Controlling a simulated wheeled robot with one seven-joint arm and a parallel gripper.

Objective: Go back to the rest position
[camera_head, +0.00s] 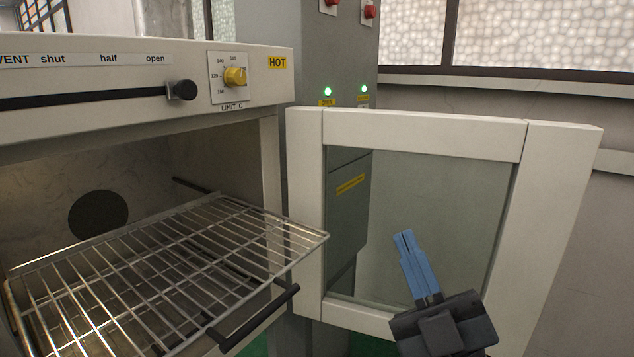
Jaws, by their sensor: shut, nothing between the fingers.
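My gripper (404,236) is at the lower right, with blue fingers pointing up and slightly left from a dark body. The fingers are together and hold nothing. In the picture it lies in front of the open oven door (560,190), over its glass pane. It is to the right of the wire rack (185,236) and apart from it.
The oven (120,105) stands at the left, its chamber open and its wire rack sticking out. A vent slider knob (183,90) is near the "open" label. A yellow limit dial (235,76) sits beside it. A grey cabinet (300,45) with green lamps is behind the door.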

